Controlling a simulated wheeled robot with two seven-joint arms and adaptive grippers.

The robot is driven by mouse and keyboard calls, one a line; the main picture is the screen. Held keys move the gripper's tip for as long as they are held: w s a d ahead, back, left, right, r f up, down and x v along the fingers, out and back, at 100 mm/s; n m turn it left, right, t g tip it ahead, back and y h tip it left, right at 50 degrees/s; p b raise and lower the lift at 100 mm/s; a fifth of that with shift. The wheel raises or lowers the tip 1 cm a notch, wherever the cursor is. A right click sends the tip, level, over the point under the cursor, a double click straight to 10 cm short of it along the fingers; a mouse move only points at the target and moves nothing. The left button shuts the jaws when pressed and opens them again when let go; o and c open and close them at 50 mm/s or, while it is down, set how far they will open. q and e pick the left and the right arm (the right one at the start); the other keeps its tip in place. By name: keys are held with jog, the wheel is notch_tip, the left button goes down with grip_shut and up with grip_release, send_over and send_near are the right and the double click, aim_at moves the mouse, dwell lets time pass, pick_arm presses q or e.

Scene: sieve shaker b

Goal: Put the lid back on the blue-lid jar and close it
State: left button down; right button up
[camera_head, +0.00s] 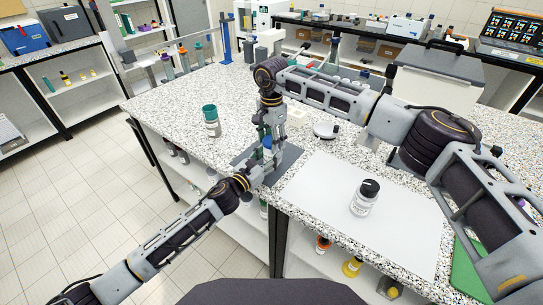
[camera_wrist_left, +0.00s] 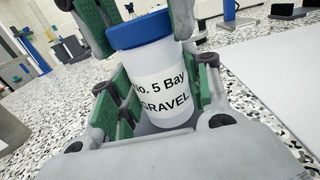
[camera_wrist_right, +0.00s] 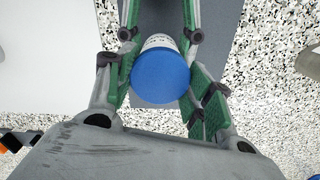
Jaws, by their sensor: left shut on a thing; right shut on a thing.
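The blue-lid jar is a white jar labelled "No. 5 Bay GRAVEL" (camera_wrist_left: 165,95). It stands upright over the dark grey mat (camera_head: 287,168); in the head view the arms mostly hide it. Its blue lid (camera_wrist_right: 160,77) sits on the jar's top and also shows in the left wrist view (camera_wrist_left: 140,31). Whether it is fully tightened cannot be told. My left gripper (camera_head: 262,160) is shut around the jar's body. My right gripper (camera_head: 270,127) comes from above and is shut on the blue lid, with green pads at its sides.
A black-lid jar (camera_head: 364,199) stands on the white sheet (camera_head: 325,190) at right. A teal-lid jar (camera_head: 211,121) stands left of the grippers. A small round device (camera_head: 325,131) lies behind the sheet. A green mat (camera_head: 468,264) is at far right. The speckled left tabletop is mostly clear.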

jog(key=m, duration=1.5)
jog(key=shift+m, duration=0.4)
jog(key=m, duration=0.4)
jog(key=shift+m, duration=0.4)
jog(key=m, duration=0.4)
jog(key=shift+m, duration=0.4)
jog(key=m, duration=0.5)
jog(key=shift+f+m, duration=0.1)
jog(key=shift+m, duration=0.2)
jog(key=m, duration=1)
jog(key=shift+m, duration=0.3)
jog(key=o, duration=1.2)
